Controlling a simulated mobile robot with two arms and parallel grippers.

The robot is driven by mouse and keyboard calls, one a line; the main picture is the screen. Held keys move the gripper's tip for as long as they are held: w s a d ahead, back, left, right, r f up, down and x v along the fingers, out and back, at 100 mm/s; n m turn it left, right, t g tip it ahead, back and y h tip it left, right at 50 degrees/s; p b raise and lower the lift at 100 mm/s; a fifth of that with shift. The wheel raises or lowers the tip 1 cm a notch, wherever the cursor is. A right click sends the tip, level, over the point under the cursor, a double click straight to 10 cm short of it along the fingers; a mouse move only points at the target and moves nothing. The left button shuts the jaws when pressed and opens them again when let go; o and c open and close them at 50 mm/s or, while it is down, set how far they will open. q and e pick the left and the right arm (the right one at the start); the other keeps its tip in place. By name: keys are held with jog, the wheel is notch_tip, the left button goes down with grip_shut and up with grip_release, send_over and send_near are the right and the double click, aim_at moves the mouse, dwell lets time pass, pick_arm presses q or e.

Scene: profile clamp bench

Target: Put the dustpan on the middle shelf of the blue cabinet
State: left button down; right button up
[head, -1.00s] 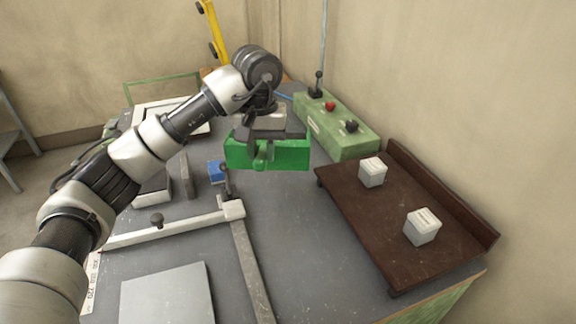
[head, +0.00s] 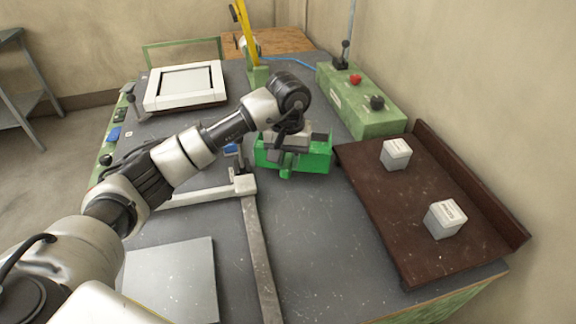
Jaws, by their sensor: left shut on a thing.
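My left gripper (head: 288,146) is shut on a bright green thing (head: 315,157), most likely the dustpan, with a wide flat face and a short stub below. It is held over the middle of the grey bench. The gripper covers its upper middle, and I cannot tell whether it touches the bench. The blue cabinet and its middle shelf are not in view. My right gripper is not in view.
A brown board (head: 405,230) with two white blocks (head: 397,154) (head: 445,218) lies on the right. A green control box (head: 360,105) stands behind it. A metal square (head: 255,240) and grey plate (head: 175,280) lie in front. A white frame (head: 185,82) lies back left.

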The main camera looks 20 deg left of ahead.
pick_arm(q)
jog(key=shift+f+p, duration=0.3)
jog(key=shift+f, duration=1.25)
jog(key=shift+f, duration=0.2)
jog(key=c, duration=0.9)
grip_release()
